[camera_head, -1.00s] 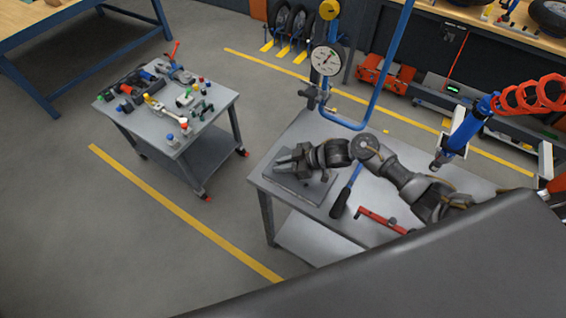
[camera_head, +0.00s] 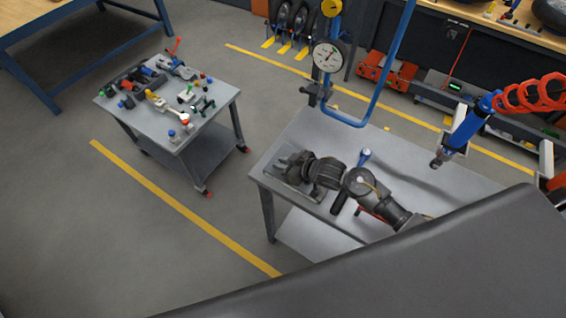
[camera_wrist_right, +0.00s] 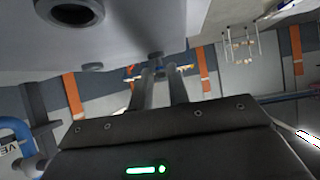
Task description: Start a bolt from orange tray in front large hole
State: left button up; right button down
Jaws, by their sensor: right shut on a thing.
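My right gripper (camera_head: 285,163) is low over the grey plate (camera_head: 314,193) at the left end of the workbench. In the right wrist view, its two fingers (camera_wrist_right: 161,72) stand close together. A small grey bolt head (camera_wrist_right: 155,57) shows at their tips; the rest of the bolt cannot be made out. A pale grey surface fills the top left of that view, with a large dark round hole (camera_wrist_right: 76,10) left of the fingers. The bolt is apart from this hole. I cannot identify the orange tray. My left gripper is not in view.
A blue pipe with a gauge (camera_head: 328,56) rises at the back. A blue tool (camera_head: 462,133) hangs at right. A cart with parts (camera_head: 205,150) stands left.

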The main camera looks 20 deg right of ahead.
jog(key=shift+s+a+f+m+h, duration=0.15)
jog(key=shift+a+m+h, duration=0.1)
jog(key=shift+m+h, duration=0.25)
jog(key=shift+a+m+t+h, duration=0.1)
jog(key=shift+m+t+h, duration=0.4)
jog(key=shift+m, duration=0.3)
jog(key=shift+h, duration=0.3)
jog(key=shift+m, duration=0.3)
jog(key=shift+s+a+m+t+h, duration=0.1)
jog(key=shift+a+m+t+h, duration=0.05)
jog(key=shift+m+t+h, duration=0.2)
jog(key=shift+a+m+h, duration=0.15)
jog(key=shift+m+h, duration=0.9)
